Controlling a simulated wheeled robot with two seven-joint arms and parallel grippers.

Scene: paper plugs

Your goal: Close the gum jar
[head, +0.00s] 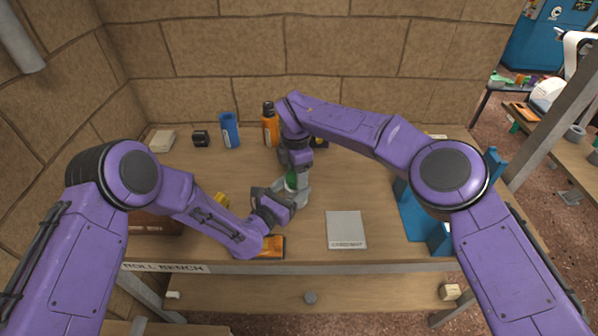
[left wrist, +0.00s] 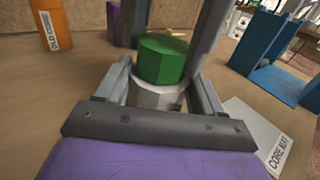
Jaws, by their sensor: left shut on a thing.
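The gum jar (left wrist: 158,96) is a pale grey-white jar, held upright low over or on the bench between the fingers of my left gripper (left wrist: 165,88). Its green lid (left wrist: 163,58) sits at the jar's mouth; whether it is seated tightly I cannot tell. In the head view the green lid (head: 291,180) shows between the two arms, and the jar is mostly hidden. My left gripper (head: 291,200) comes in from the lower left. My right gripper (head: 298,182) points down from above, its fingers on either side of the lid; whether they press on it is unclear.
A grey core mat (head: 346,229) lies right of the jar, and a blue holder (head: 413,212) stands farther right. An orange item (head: 272,246) lies near the front edge.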

